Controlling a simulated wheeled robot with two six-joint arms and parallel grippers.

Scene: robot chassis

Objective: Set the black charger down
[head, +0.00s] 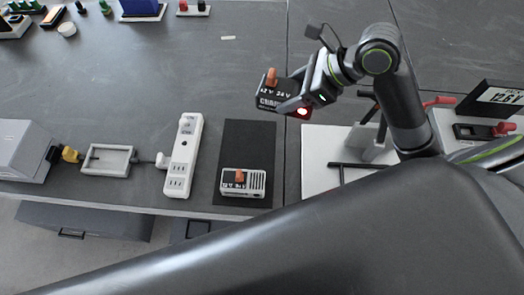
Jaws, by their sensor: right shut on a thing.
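The black charger (270,93) has an orange knob on top and white lettering on its side. My right gripper (299,101) is shut on it and holds it up above the grey table, behind the black mat. A similar white charger (243,183) with an orange knob sits on the front part of the black mat (249,142). The back part of the mat is bare. My left gripper is not in the view.
A white power strip (184,152) lies left of the mat, beside a grey tray (108,159) and a grey box (24,149). A white panel (322,143) with black bars is to the right. Small items line the back edge. The table's middle left is clear.

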